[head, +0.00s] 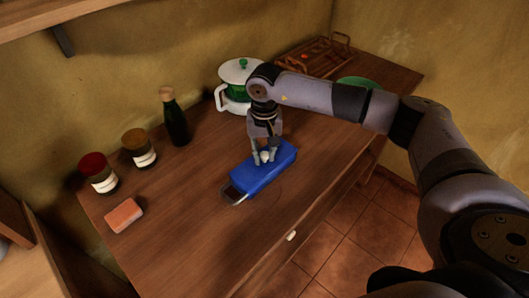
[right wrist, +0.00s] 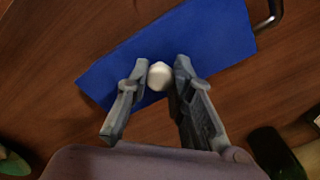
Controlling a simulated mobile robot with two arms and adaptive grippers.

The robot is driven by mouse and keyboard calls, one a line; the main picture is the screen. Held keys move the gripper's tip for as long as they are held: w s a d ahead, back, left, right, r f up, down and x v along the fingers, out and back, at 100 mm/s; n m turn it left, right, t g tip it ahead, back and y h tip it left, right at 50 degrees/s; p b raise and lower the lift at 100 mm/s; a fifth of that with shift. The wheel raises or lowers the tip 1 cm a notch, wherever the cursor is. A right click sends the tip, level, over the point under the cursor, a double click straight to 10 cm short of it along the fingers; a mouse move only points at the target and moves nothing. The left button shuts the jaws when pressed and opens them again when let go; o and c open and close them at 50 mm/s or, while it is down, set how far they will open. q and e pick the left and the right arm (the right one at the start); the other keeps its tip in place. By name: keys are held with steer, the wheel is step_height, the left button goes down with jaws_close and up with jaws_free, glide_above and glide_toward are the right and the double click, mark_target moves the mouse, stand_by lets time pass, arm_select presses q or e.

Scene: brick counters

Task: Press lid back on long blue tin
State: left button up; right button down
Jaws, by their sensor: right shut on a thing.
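The long blue tin (head: 240,185) lies slantwise on the wooden counter, with a dark part and a pale metal handle at its near left end. The blue lid (head: 280,157) covers most of its length; I cannot tell whether it sits flush. In the right wrist view the lid (right wrist: 215,35) fills the upper middle, and the metal handle (right wrist: 272,17) shows beyond one end. My right gripper (head: 264,157) comes from above and is shut on the lid's white knob (right wrist: 160,76). My left gripper is not in view.
Behind are a white-lidded pot (head: 233,95), a green dish (head: 358,82) and a wooden rack (head: 318,55). Counter in front is clear.

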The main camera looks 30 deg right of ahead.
stand_by(0.4)
steer(key=c, duration=1.3)
jaws_free()
steer(key=shift+c, duration=0.2)
steer(key=o, duration=0.5)
steer(key=shift+r, duration=0.1)
steer(key=shift+r+p, duration=1.6)
steer(key=shift+r, duration=1.85)
steer(key=shift+c, duration=0.6)
